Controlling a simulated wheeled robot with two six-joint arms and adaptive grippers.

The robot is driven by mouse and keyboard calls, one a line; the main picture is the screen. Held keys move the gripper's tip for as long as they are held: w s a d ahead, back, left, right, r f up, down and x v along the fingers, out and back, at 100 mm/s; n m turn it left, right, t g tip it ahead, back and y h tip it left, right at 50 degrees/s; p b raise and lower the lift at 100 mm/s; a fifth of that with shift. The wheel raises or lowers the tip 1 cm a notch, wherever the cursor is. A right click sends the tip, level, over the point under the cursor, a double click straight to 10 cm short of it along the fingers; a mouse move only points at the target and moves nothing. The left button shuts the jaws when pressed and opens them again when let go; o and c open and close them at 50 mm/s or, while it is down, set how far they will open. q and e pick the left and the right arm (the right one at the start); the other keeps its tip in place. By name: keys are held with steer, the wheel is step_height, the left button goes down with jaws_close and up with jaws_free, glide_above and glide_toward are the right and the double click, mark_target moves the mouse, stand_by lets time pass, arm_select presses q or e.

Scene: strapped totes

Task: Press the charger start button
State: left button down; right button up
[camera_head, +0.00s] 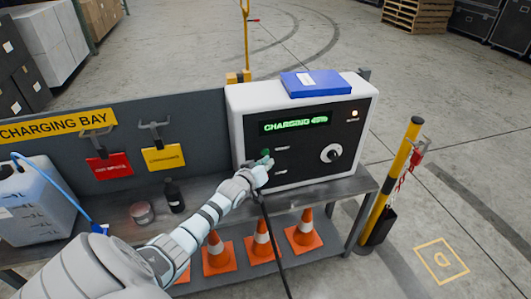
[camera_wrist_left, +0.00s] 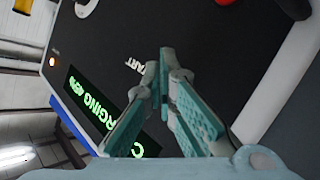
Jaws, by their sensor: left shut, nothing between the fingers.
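The charger (camera_head: 236,100) is a white box with a black front panel on the bench. Its green display (camera_head: 295,124) reads "CHARGING" with a percentage, and also shows in the wrist view (camera_wrist_left: 90,115). A green button (camera_head: 265,153) sits on the panel's left side, partly covered by my left gripper (camera_head: 266,162). In the wrist view the left gripper (camera_wrist_left: 165,62) is shut and empty, its tips at the panel beside the "START" label (camera_wrist_left: 140,66). The green button is not visible there. I cannot tell whether the tips touch it. My right gripper is not in view.
A knob (camera_head: 331,153) and lit amber lamp (camera_head: 355,114) are on the panel. A blue case (camera_head: 315,82) lies on top. A black cable (camera_head: 272,243) hangs down in front. A bottle (camera_head: 174,196), tin (camera_head: 141,212) and jug (camera_head: 35,205) stand left; a yellow-black post (camera_head: 390,185) stands right.

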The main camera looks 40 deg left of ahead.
arm_select(q)
steer(key=s+d+p, duration=0.1)
steer(key=d+p, duration=0.1)
steer(key=s+d+p, duration=0.1)
steer(key=d+p, duration=0.1)
steer(key=shift+s+r, duration=0.1)
steer(key=shift+s, duration=0.3)
stand_by(0.4)
